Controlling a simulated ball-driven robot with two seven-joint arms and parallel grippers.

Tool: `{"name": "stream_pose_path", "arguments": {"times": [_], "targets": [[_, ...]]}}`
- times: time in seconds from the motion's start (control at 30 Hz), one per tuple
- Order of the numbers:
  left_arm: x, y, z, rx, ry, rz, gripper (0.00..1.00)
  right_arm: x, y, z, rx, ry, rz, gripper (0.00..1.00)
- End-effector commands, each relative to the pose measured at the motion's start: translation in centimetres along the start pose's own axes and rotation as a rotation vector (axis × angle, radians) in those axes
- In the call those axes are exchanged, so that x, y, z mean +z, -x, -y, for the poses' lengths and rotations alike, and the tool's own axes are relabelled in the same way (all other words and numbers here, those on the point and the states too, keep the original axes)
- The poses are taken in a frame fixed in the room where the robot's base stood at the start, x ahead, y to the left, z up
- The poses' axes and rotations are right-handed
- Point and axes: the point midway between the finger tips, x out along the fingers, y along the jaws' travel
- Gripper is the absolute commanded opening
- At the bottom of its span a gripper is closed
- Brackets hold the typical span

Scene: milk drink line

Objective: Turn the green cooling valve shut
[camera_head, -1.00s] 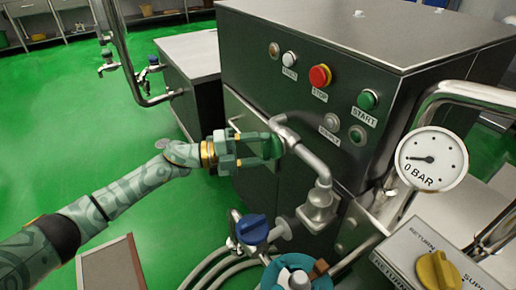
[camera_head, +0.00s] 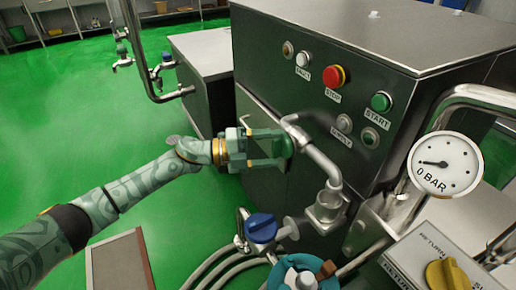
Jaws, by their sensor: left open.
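My left gripper (camera_head: 272,148) reaches in from the left, in front of the dark machine cabinet. Its jaws are open, one finger above the other. A darker green piece (camera_head: 286,146), which looks like the green valve handle, sits at the fingertips, beside the upper end of a bent steel pipe (camera_head: 322,160). The fingers hide part of it, and I cannot tell whether they touch it. My right gripper is not in view.
The cabinet front (camera_head: 310,105) carries a red stop button (camera_head: 336,76) and a green start button (camera_head: 381,102). A blue valve handle (camera_head: 261,228) and hoses lie below. A pressure gauge (camera_head: 444,164) reads near zero at right. Green floor (camera_head: 60,130) is clear at left.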

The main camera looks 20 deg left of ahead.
Motion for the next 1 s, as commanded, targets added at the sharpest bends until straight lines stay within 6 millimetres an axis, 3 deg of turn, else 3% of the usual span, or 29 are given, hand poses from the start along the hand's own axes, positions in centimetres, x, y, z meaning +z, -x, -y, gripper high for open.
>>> {"name": "stream_pose_path", "arguments": {"times": [0.17,0.27,0.7,0.83,1.0], "targets": [[0.1,0.7,0.1,0.0,-0.001,0.002,0.74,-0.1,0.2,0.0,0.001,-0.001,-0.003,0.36],[0.0,2.3,0.2,0.001,0.001,0.002,0.74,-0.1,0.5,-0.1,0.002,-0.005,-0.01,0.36],[0.0,13.5,0.1,0.004,0.0,0.002,0.74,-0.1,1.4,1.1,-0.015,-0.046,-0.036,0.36],[0.0,15.4,0.0,0.002,0.001,0.001,0.74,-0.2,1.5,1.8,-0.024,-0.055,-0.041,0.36],[0.0,16.3,-0.1,0.0,0.0,0.0,0.74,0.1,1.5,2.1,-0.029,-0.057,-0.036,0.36]]}}
